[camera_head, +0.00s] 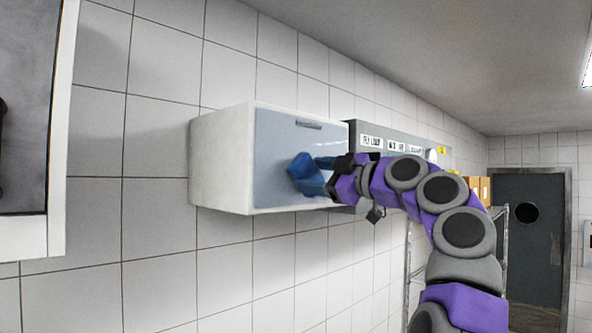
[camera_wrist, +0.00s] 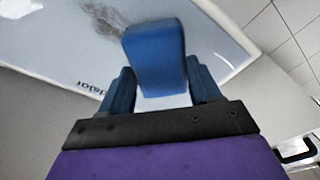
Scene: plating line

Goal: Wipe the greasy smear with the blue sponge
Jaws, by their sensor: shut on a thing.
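The blue sponge (camera_wrist: 155,52) is held between the two blue fingers of my gripper (camera_head: 323,175). The sponge also shows in the head view (camera_head: 303,174), in front of the pale blue-grey door panel (camera_head: 272,160) of a white wall cabinet. The brownish greasy smear (camera_wrist: 108,20) shows on the panel in the wrist view, up and left of the sponge. A fainter streak shows right of the sponge, which hides part of the panel between. I cannot make out the smear in the head view. Whether the sponge touches the panel, I cannot tell.
The white cabinet (camera_head: 222,165) stands out from a white tiled wall. A grey unit with labels (camera_head: 371,141) sits just beyond it. A white-framed dark panel (camera_head: 60,140) is at the near left. A dark door (camera_head: 530,240) is at the far right.

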